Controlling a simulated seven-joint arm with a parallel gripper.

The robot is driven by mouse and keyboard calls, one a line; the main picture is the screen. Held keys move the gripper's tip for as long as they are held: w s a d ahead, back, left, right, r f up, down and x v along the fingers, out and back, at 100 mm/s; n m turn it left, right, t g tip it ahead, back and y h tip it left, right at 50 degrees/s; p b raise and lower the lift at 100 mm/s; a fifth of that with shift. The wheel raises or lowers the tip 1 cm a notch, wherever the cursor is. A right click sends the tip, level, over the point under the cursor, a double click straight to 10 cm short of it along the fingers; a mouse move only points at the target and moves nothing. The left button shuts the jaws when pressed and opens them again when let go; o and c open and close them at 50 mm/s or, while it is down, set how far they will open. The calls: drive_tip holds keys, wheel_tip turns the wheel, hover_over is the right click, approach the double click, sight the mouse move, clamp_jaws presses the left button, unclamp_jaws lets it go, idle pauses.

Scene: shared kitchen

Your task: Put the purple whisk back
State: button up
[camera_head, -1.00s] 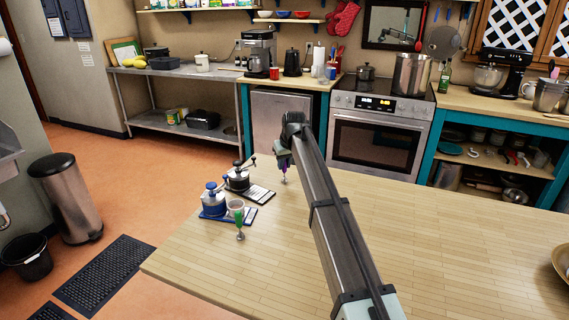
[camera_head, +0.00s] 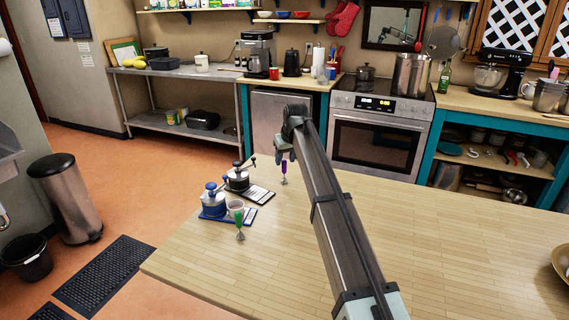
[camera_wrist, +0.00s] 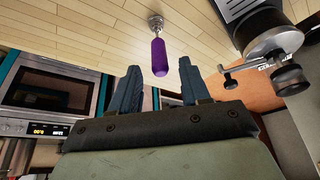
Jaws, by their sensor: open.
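The purple whisk (camera_head: 284,167) stands upright on the wooden table (camera_head: 400,235), handle up, near the far edge. In the wrist view its purple handle (camera_wrist: 159,57) points toward my gripper, with its metal end (camera_wrist: 156,22) at the tabletop. My gripper (camera_head: 284,150) is just above the whisk in the head view. In the wrist view my gripper (camera_wrist: 160,69) is open, its two fingers on either side of the handle's line, with gaps on both sides. Nothing is held. Details of the whisk's lower end are too small to tell.
A black-topped grinder-like device (camera_head: 238,180) stands close left of the whisk on a dark pad. A blue one (camera_head: 213,203) and a green-handled tool (camera_head: 239,220) stand nearer. The table's right side is mostly clear, with a bowl (camera_head: 562,264) at the edge.

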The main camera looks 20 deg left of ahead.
drive_tip(key=v, duration=0.9)
drive_tip(key=shift+f, duration=0.1)
